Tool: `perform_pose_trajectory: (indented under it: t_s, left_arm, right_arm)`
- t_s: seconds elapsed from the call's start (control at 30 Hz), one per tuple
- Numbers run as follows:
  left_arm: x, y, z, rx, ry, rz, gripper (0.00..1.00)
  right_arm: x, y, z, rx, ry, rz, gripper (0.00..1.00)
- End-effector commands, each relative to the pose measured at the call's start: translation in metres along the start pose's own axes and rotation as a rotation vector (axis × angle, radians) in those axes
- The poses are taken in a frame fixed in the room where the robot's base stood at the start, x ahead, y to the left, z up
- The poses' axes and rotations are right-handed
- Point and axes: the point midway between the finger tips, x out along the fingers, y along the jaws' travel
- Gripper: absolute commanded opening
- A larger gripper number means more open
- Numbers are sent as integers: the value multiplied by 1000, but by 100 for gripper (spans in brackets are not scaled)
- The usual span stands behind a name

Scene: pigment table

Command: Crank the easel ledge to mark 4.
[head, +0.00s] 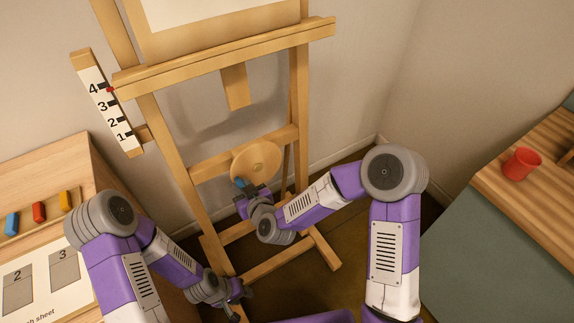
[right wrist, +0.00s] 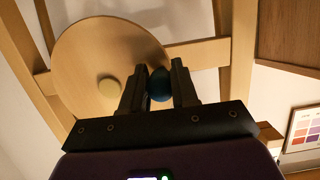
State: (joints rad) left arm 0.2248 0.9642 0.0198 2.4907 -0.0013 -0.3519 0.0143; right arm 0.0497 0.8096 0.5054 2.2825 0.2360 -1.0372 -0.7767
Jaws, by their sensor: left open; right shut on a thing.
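The wooden easel ledge (head: 225,58) runs across the easel, and its red pointer (head: 110,90) sits at about mark 4 on the white scale (head: 105,108), perhaps slightly below the line. The round wooden crank wheel (head: 256,160) is on the easel's lower crossbar; it also fills the left of the right wrist view (right wrist: 85,65). My right gripper (head: 243,190) is shut on the blue crank knob (right wrist: 160,84), at the wheel's lower left in the head view. My left gripper (head: 240,292) is open and empty, low near the easel's left leg.
A wooden cabinet (head: 80,165) at left holds blue, red (head: 39,212) and yellow blocks and a sheet (head: 45,280) with numbered swatches. A red cup (head: 521,164) stands on the right-hand table. The walls are close behind the easel.

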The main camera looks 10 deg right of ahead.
Motion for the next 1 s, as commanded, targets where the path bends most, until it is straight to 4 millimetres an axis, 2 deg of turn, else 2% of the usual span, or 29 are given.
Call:
perform_pose_trajectory:
  t_s: [0.03,0.43,0.73,1.0]
  left_arm:
    - [0,0,0,0,0,0,43]
    - [0,0,0,0,0,0,43]
    - [0,0,0,0,0,0,43]
    - [0,0,0,0,0,0,43]
  right_arm:
    - [2,14,6,6,-8,36,4]
    - [3,17,3,4,2,43,5]
    - [5,21,10,4,2,44,9]
    - [7,24,18,4,2,43,9]
